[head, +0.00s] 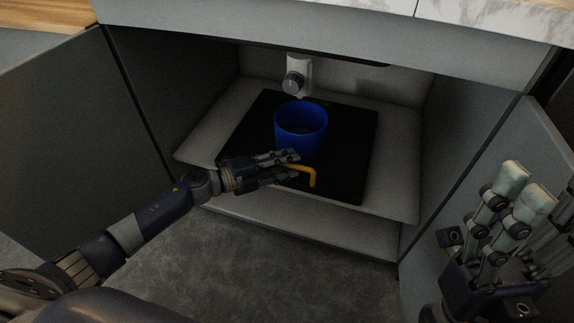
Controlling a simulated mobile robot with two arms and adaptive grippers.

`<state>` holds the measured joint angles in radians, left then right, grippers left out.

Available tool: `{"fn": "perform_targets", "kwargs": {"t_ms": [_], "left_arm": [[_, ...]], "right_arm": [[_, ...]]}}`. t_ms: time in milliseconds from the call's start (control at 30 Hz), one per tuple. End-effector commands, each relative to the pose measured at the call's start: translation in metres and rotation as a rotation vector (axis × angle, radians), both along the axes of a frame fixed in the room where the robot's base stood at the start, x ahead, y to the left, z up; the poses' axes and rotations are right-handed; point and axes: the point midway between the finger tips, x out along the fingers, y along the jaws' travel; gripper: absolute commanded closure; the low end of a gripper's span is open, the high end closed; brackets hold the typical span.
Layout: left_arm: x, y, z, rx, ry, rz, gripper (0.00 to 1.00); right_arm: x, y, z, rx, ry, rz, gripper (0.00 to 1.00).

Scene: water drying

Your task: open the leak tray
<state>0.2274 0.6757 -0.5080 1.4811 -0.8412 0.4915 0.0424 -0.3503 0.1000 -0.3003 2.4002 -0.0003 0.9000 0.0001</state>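The leak tray (352,145) is a flat black panel with a yellow handle (311,175) at its front, inside the open cabinet under the counter. A blue bucket (301,128) stands upright on it. My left gripper (297,165) reaches in from the left, fingers extended at the handle's left end and just in front of the bucket. The fingers hide part of the handle, so I cannot tell whether they grip it. My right gripper (530,195) is raised at the lower right, fingers apart and empty, away from the tray.
A grey pipe with a round knob (293,82) hangs behind the bucket. Cabinet doors stand open at left (70,145) and right (543,155). The pale cabinet floor (390,195) surrounds the tray. The grey floor (290,265) in front is clear.

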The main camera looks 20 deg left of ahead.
Motion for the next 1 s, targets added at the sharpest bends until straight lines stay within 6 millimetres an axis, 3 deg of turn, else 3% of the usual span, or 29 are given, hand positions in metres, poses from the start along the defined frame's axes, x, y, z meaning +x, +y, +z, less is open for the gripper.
{"fn": "perform_targets", "kwargs": {"t_ms": [300, 333, 467, 500, 800, 1000], "left_arm": [[0.002, -0.002, 0.000, 0.001, 0.001, 0.000, 0.67], [0.002, -0.002, 0.000, 0.000, 0.000, 0.000, 0.69], [0.002, -0.002, 0.000, 0.000, 0.000, 0.000, 0.99], [0.002, -0.002, 0.000, 0.000, 0.000, 0.000, 1.00], [0.000, -0.002, 0.000, 0.000, 0.001, 0.000, 1.00], [-0.012, -0.002, 0.001, -0.001, 0.004, 0.000, 1.00]], "right_arm": [[0.000, 0.000, -0.001, 0.000, 0.000, 0.000, 0.44], [0.000, 0.000, -0.001, 0.000, 0.000, 0.000, 0.44], [0.000, 0.000, -0.001, 0.000, 0.001, 0.000, 0.44], [0.000, 0.000, -0.001, 0.000, 0.000, 0.000, 0.44], [0.000, 0.000, 0.001, 0.000, 0.000, 0.000, 0.44], [0.001, 0.000, 0.010, 0.000, 0.001, 0.000, 0.44]]}}
